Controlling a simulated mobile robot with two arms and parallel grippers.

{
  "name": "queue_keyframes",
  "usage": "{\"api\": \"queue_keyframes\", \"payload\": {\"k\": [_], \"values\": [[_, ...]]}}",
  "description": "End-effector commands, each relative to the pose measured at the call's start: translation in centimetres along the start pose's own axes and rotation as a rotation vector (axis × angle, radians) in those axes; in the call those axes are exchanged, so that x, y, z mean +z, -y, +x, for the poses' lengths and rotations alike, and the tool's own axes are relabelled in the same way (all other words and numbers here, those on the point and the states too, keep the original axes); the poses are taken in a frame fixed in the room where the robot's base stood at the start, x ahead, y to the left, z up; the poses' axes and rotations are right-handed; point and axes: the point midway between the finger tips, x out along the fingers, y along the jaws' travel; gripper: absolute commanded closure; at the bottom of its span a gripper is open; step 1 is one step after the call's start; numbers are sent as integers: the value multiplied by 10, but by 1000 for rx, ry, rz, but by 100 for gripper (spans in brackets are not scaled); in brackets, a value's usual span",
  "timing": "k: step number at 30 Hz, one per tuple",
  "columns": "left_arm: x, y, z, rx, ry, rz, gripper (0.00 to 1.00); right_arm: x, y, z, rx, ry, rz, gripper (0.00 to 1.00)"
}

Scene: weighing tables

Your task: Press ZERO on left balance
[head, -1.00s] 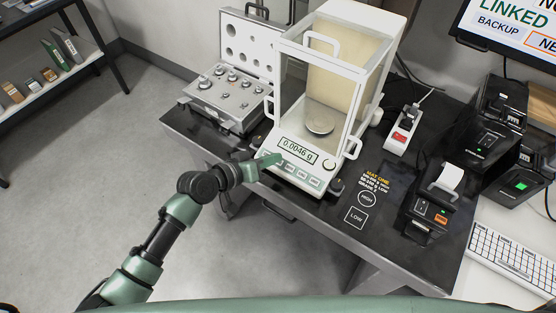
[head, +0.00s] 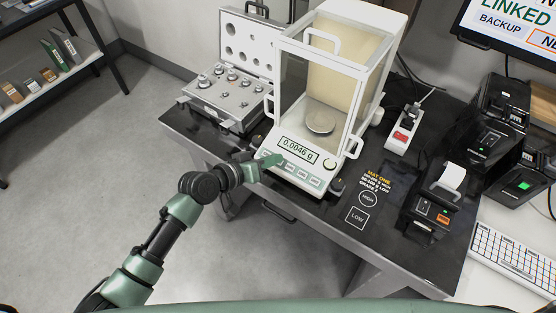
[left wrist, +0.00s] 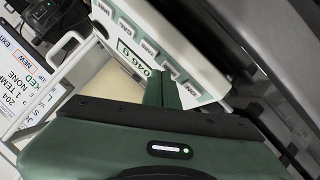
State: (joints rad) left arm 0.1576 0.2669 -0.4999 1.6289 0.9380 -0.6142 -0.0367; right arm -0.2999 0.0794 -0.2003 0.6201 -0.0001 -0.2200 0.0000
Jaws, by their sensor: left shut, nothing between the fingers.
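The balance (head: 305,152) stands on the dark table with its glass draft shield around a round pan (head: 320,121). Its display (head: 298,150) reads 0.0046 g, and a row of buttons runs below it. My left gripper (head: 274,160) is shut and empty, its green fingertips at the left end of the button row. In the left wrist view, the closed fingers (left wrist: 162,90) reach the front panel (left wrist: 141,41) beside the display and buttons. The fingertips hide part of the panel, and I cannot tell whether they touch a button. My right gripper is not in view.
An open case of weights (head: 232,90) stands left of the balance. A power strip (head: 404,130), a small printer (head: 434,205) and dark devices stand to the right. A keyboard (head: 512,260) lies at the far right. The table's front edge is close below the balance.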

Motion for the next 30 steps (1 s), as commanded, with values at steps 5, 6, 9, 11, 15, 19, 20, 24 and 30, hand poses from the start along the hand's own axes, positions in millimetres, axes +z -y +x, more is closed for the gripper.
{"api": "queue_keyframes", "payload": {"k": [5,6,9,11,15,19,20,24,30], "values": [[2,1,2,0,0,0,100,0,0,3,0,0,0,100],[2,2,2,0,0,0,100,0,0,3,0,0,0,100],[3,2,3,0,0,0,100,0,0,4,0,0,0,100],[2,2,3,0,1,0,100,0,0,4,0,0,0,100],[2,2,3,0,1,-1,100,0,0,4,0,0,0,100],[2,1,2,0,1,-1,100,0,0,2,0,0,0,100],[1,1,1,0,2,-1,100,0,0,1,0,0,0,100],[-2,-3,-4,0,2,-1,100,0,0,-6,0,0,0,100],[-5,-6,-9,-1,2,-1,100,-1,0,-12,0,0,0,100]]}}
